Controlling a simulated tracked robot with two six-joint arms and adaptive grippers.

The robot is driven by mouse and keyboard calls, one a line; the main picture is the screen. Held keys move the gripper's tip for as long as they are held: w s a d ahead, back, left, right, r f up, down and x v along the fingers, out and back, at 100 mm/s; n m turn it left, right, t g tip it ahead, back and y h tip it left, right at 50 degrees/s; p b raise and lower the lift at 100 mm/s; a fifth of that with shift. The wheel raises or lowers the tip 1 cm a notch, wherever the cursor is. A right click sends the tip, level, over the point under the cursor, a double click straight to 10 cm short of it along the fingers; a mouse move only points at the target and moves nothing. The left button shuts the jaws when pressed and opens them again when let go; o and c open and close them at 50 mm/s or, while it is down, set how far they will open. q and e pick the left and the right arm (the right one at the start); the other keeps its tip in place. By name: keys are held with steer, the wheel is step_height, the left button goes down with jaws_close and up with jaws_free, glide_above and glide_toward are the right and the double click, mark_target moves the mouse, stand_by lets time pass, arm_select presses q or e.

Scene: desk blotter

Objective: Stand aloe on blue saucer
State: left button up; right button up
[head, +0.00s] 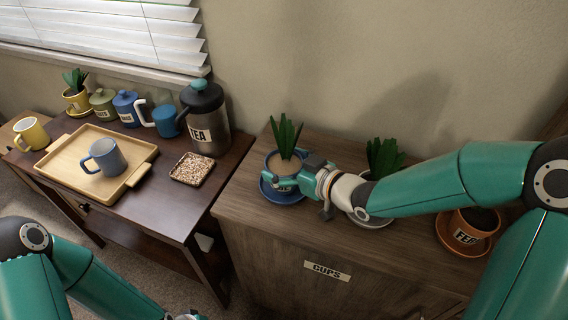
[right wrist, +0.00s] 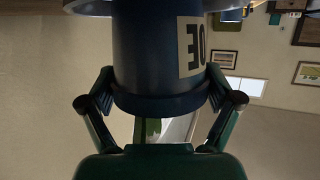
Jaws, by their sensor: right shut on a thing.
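The aloe (head: 285,140) has green leaves and stands upright in a blue pot labelled with letters ending "OE" in the right wrist view (right wrist: 150,55). My right gripper (head: 287,178) is shut on this pot, one finger on each side. The pot is over the blue saucer (head: 283,197) on the wooden cabinet and looks to be within its rim. The saucer's edge also shows at the top of the right wrist view (right wrist: 88,6). I cannot tell for certain whether the pot's base touches it.
Another green plant (head: 384,156) on a pale saucer (head: 372,220) is partly behind my right arm. An orange pot (head: 474,222) on an orange saucer stands at right. The dark table at left holds a tray (head: 72,165), mugs, a tea press (head: 205,120) and a speckled coaster (head: 192,169).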

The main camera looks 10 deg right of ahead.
steer(key=o, duration=1.4)
steer(key=shift+r, duration=0.1)
steer(key=v, duration=1.2)
steer(key=shift+p, duration=0.35)
